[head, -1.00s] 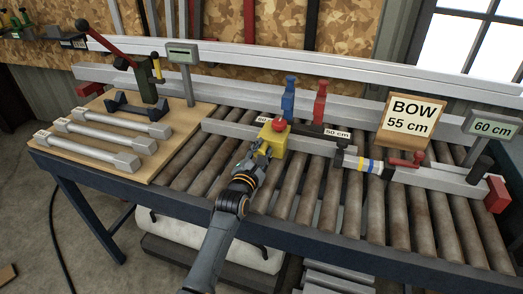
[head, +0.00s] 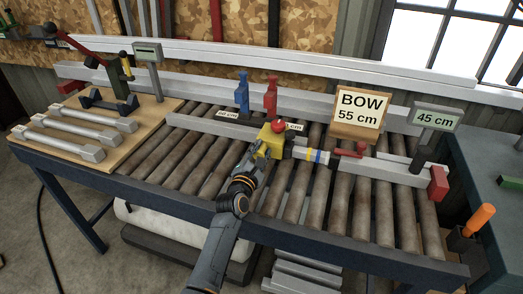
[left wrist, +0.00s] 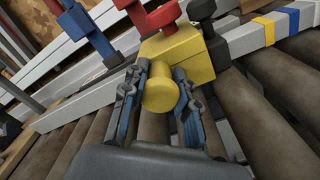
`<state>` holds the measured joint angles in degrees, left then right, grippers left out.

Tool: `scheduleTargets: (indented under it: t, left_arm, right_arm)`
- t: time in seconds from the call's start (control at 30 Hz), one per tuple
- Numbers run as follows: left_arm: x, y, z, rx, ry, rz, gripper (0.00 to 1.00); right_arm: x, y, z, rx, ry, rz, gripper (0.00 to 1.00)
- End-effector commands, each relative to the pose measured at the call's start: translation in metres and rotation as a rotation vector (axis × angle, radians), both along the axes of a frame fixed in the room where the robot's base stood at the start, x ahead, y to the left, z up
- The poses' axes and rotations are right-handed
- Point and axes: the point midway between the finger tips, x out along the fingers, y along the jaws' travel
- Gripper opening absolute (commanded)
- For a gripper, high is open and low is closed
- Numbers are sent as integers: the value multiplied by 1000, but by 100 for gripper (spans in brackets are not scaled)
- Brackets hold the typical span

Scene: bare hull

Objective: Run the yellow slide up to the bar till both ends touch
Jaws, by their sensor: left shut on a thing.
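The yellow slide (head: 268,143), with a red knob on top, sits on the grey rail over the rollers. My left gripper (head: 254,156) is shut on its round yellow knob, which shows between the fingers in the left wrist view (left wrist: 160,92). The pale bar (head: 310,154), with blue and yellow bands, lies just right of the slide. A red lever (head: 349,150) is at the bar's right end; contact there is unclear. My right gripper is not in view.
A display reading 45 cm (head: 435,117) stands at the right, behind the red end block (head: 438,184). A sign (head: 359,108) reads BOW 55 cm. Blue (head: 242,93) and red (head: 270,95) upright pieces stand behind the slide. Several pale bars lie on a board (head: 152,130) at left.

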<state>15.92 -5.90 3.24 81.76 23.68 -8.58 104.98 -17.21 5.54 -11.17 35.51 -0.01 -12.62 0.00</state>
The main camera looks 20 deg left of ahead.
Motion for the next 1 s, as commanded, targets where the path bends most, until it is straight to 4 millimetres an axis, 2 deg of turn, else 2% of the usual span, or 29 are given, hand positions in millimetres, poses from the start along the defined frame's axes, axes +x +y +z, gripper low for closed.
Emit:
scheduleTargets:
  t: [0.3, 0.43, 0.47, 0.57, 0.87, 1.0]
  left_arm:
    - [0, -1, 0, -1, 1, -3, 9]
    - [0, -2, 0, -1, 1, -3, 9]
    - [0, -2, -1, -1, 1, -3, 33]
    - [0, -2, 0, -1, 1, -3, 52]
    - [-1, 0, 0, -1, 0, 0, 52]
    - [-11, 0, -1, -2, 1, -1, 52]
  right_arm:
    - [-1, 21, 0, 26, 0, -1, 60]
    - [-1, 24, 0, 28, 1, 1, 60]
    - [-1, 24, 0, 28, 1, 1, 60]
    - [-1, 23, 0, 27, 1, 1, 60]
    - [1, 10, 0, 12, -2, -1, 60]
    - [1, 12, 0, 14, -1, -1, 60]
